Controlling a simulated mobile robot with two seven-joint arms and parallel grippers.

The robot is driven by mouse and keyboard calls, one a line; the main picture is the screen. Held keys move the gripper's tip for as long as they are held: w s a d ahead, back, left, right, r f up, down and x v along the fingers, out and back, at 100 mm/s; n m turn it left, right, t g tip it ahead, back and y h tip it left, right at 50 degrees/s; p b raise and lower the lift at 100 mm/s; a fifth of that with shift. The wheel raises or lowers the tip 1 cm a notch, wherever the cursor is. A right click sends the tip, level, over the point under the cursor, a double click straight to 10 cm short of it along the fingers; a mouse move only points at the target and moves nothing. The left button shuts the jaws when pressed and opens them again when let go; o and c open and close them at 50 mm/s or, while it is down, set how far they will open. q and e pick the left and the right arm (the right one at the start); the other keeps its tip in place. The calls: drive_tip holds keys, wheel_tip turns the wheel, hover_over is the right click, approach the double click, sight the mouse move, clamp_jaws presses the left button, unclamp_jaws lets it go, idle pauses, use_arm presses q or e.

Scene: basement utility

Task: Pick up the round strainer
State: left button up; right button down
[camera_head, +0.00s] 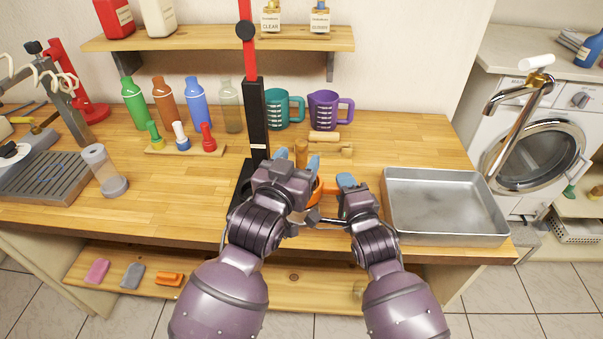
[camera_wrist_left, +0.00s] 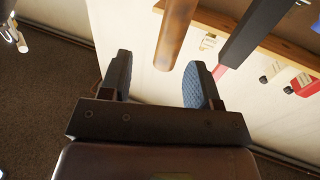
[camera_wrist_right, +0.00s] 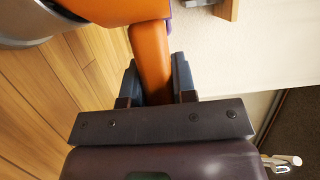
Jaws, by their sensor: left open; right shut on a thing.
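The round strainer (camera_head: 316,192) is orange, and in the head view it is mostly hidden behind my grippers. In the right wrist view its orange handle (camera_wrist_right: 151,60) runs between the fingers, with an orange rim and a grey rounded part at upper left. My right gripper (camera_head: 346,182) is shut on that handle; its fingers also show in the right wrist view (camera_wrist_right: 155,82). My left gripper (camera_head: 297,160) is open beside the strainer. In the left wrist view a brown cylinder (camera_wrist_left: 175,35) stands beyond the open, empty fingers (camera_wrist_left: 162,80).
A black-and-red upright stand (camera_head: 256,120) rises close to my left gripper. A metal tray (camera_head: 445,238) lies to the right. Teal (camera_head: 283,108) and purple (camera_head: 325,110) jugs stand behind, and bottles (camera_head: 197,103) at back left.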

sight(299, 156)
use_arm(q)
drive_tip(key=shift+a+f+x, duration=0.1)
drive_tip(key=shift+f+x, duration=0.05)
drive_tip(key=shift+x, duration=0.8)
drive_tip(key=shift+a+f+x, duration=0.15)
drive_tip(key=shift+f+x, duration=0.05)
drive_tip(key=shift+x, duration=0.8)
drive_tip(key=shift+a+f+x, duration=0.1)
drive_tip(key=shift+f+x, duration=0.05)
drive_tip(key=shift+x, duration=0.8)
drive_tip(key=shift+w, duration=0.15)
drive_tip(key=shift+c, duration=0.3)
clamp_jaws()
